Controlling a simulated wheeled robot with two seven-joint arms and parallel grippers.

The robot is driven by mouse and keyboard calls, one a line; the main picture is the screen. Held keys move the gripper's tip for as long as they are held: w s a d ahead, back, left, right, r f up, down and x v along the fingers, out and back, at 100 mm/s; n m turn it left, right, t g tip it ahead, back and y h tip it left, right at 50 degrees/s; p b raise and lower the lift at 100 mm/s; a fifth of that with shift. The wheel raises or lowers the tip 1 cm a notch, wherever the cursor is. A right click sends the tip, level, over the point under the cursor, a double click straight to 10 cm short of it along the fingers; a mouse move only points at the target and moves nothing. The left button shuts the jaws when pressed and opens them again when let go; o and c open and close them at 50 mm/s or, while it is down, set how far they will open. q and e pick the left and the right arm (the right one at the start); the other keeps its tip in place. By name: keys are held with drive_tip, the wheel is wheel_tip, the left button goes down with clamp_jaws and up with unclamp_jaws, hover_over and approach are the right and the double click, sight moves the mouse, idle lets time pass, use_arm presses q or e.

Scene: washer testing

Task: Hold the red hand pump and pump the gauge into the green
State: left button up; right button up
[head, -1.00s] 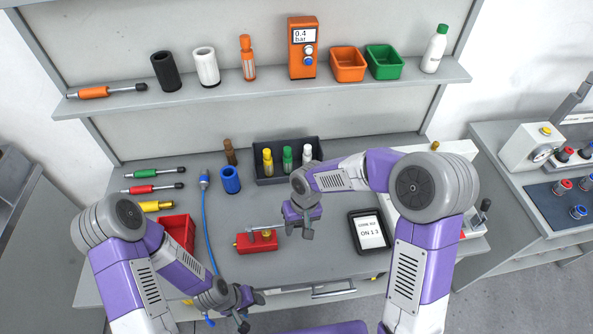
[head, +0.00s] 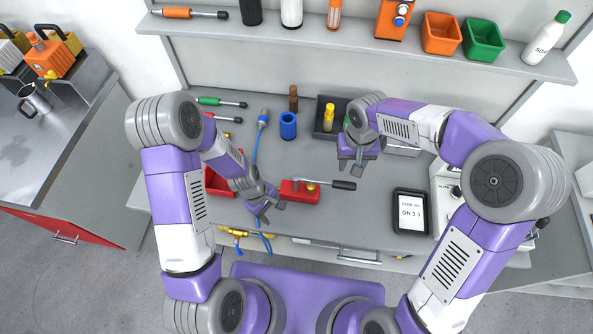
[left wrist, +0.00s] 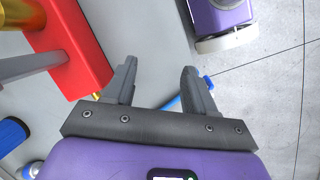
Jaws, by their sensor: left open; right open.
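The red hand pump (head: 298,191) lies on the grey bench, with a brass part on top and a dark-tipped lever (head: 338,184) reaching right. My left gripper (head: 265,204) is open and empty just left of and in front of the pump. In the left wrist view, the open jaws (left wrist: 157,72) have nothing between them, and the red pump body (left wrist: 82,55) is at the upper left, apart from them. My right gripper (head: 357,163) is open above and behind the lever's end. I cannot make out a gauge reading.
A red bin (head: 217,186) stands left of the pump. A blue hose (head: 256,150) runs beside a blue cylinder (head: 288,126). A dark tray (head: 322,130) stands behind. A tablet (head: 411,212) lies to the right. My right arm partly hides a panel (head: 443,192).

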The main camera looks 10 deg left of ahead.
sight(296, 177)
use_arm(q)
drive_tip(key=shift+n+t+y, duration=0.3)
drive_tip(key=shift+n+t, duration=0.1)
drive_tip(key=w+r, duration=0.2)
drive_tip(key=w+d+r, duration=0.1)
drive_tip(key=w+r, duration=0.1)
drive_tip(key=w, duration=0.1)
drive_tip(key=w+r, duration=0.2)
drive_tip(key=r, duration=0.1)
drive_tip(key=shift+w+d, duration=0.15)
drive_tip(key=shift+w, duration=0.05)
drive_tip(key=d+r+n+y, duration=0.1)
drive_tip(key=n, duration=0.1)
drive_tip(key=w+d+n+y, duration=0.1)
drive_tip(key=d, duration=0.1)
drive_tip(key=w+d+r+n, duration=0.1)
drive_tip(key=d+n, duration=0.1)
drive_tip(key=shift+w+r+n+y, duration=0.15)
drive_tip(key=shift+r+n+y, duration=0.15)
drive_tip(key=shift+r+y, duration=0.1)
drive_tip(key=shift+f, duration=3.85)
drive_tip(key=shift+c, duration=0.3)
clamp_jaws()
